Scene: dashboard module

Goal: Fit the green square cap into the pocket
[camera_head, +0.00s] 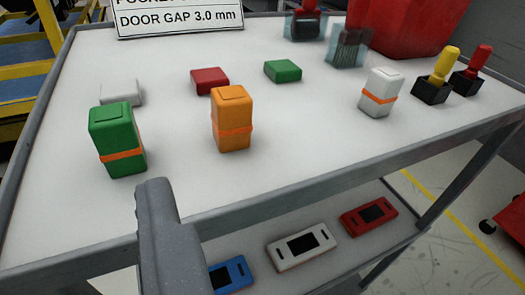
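A flat green square cap (283,71) lies on the white table top, near the middle of the view. A taller green block with an orange band (117,140) stands upright at the left. My gripper (158,195) shows only as one grey finger-like part at the table's front edge, below the green block and apart from it. I cannot see a second finger or anything held. I cannot make out a pocket; a sign at the back reads "DOOR GAP 3.0 mm" under a cut-off line.
An orange block (232,118) and a white block (380,92) stand upright. Flat red (209,80) and white (121,92) caps lie behind. Yellow-handled (446,62) and red-handled (480,57) items stand at right. A lower shelf holds blue, white and red devices.

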